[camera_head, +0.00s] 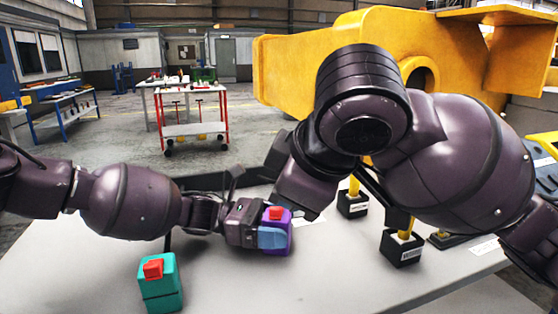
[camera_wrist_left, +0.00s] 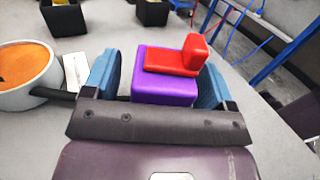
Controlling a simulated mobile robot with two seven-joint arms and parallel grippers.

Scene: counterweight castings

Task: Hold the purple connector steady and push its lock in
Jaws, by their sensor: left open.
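The purple connector (camera_head: 290,238) stands on the table, with its red lock (camera_head: 277,213) on top. In the left wrist view the purple body (camera_wrist_left: 164,90) sits between the blue fingertips, and the L-shaped red lock (camera_wrist_left: 170,61) lies across its top with a raised end at the right. My left gripper (camera_head: 270,237) is open around the connector. In the wrist view a gap shows at the left finger of the gripper (camera_wrist_left: 157,88); the other finger looks close to the body, contact unclear. My right arm reaches over the table behind the connector; its gripper is not visible.
A teal connector (camera_head: 160,287) with a red lock stands at the front left. Black bins (camera_head: 352,205) (camera_head: 402,250) with yellow parts stand to the right. A round grey container (camera_wrist_left: 22,80), orange inside, stands near the left finger in the wrist view. The front middle table is clear.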

